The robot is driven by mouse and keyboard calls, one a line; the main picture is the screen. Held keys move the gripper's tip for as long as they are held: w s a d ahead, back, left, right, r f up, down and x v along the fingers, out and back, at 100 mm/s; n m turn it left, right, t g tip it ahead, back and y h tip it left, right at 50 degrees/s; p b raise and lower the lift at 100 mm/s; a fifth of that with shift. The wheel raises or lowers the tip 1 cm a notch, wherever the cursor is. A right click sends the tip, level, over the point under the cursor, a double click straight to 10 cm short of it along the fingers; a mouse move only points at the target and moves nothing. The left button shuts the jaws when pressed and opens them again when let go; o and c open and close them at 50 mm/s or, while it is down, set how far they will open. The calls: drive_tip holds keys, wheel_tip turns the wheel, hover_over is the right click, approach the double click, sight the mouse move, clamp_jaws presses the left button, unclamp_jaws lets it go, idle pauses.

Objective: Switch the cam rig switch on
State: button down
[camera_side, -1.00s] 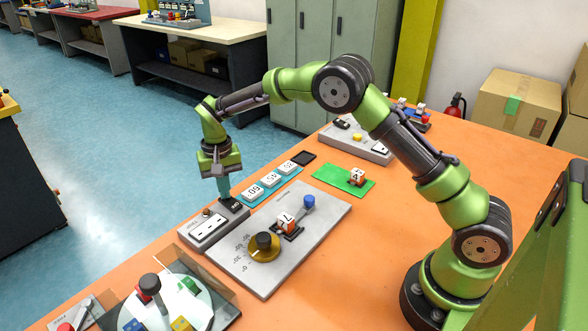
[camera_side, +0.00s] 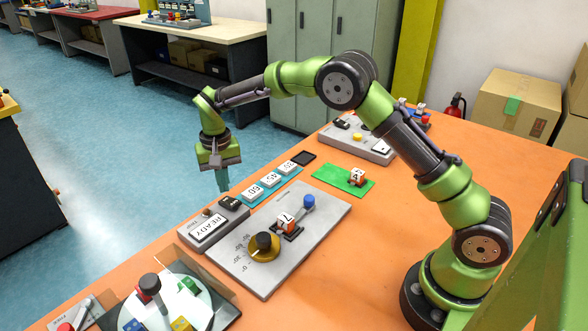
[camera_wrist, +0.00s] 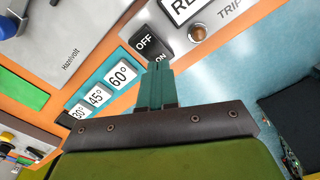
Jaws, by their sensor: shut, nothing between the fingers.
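The switch (camera_side: 231,202) is a black rocker on the far end of a small grey box (camera_side: 190,237). In the wrist view the rocker (camera_wrist: 148,44) carries white OFF and ON words; my fingertips partly cover the ON end. A display (camera_side: 209,227) on the same box reads READY; it shows partly in the wrist view (camera_wrist: 187,8). My gripper (camera_side: 223,189) points down with its teal fingers together and empty. My gripper also fills the lower wrist view (camera_wrist: 155,68).
A grey plate (camera_side: 322,214) beside the box carries a brass dial (camera_side: 264,247), a numbered block (camera_side: 286,221) and a blue-knobbed lever (camera_side: 308,202). Tiles marked 60, 45 and 30 lie on a teal strip (camera_side: 261,194). A round platter with blocks and a clear guard stands in front.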

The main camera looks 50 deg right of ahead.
sight(225, 199)
drive_tip(key=shift+r, duration=2.15)
drive_tip(key=shift+w, duration=0.1)
